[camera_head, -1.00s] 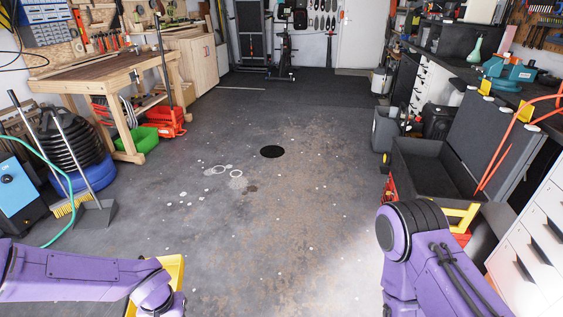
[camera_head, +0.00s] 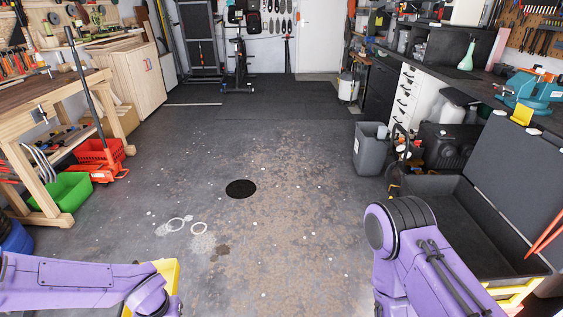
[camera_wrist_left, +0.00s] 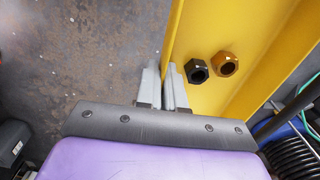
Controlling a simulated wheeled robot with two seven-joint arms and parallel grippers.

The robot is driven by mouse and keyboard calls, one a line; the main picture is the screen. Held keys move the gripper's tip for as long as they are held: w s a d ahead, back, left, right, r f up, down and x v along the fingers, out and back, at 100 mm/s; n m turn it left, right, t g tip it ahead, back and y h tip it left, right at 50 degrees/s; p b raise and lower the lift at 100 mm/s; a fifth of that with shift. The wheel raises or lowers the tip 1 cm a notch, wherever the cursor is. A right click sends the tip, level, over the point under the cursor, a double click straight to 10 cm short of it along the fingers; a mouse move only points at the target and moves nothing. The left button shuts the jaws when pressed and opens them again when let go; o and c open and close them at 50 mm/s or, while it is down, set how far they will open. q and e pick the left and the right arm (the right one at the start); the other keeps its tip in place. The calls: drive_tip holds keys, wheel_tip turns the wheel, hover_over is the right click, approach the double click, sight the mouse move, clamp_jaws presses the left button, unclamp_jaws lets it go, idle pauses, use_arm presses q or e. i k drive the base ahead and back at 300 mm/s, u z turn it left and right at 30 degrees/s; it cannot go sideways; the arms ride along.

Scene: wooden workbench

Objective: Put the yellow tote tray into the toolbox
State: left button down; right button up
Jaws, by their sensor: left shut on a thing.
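The yellow tote tray (camera_wrist_left: 240,40) fills the right half of the left wrist view, with a black nut (camera_wrist_left: 196,71) and a bronze-coloured nut (camera_wrist_left: 226,65) in it. My left gripper (camera_wrist_left: 167,78) is shut on the tray's wall. In the head view only a strip of the tray (camera_head: 172,285) shows behind my left arm, low at the left. The open black toolbox (camera_head: 440,192) stands at the right, its lid (camera_head: 505,150) raised. My right arm partly covers the toolbox's near left part, and my right gripper is out of view.
A grey bin (camera_head: 368,150) stands just beyond the toolbox. A wooden workbench (camera_head: 40,125) with a green crate (camera_head: 68,192) below is at the left. White drawers (camera_head: 407,95) line the right side. The middle floor is open, with a dark round patch (camera_head: 240,189).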

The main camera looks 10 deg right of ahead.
sight(459, 235)
drive_tip(key=z, duration=0.55)
drive_tip(key=i, duration=0.95)
drive_tip(key=z, duration=1.65)
drive_tip(key=i, duration=0.7)
drive_tip(key=z, duration=0.55)
drive_tip(key=i, duration=0.5)
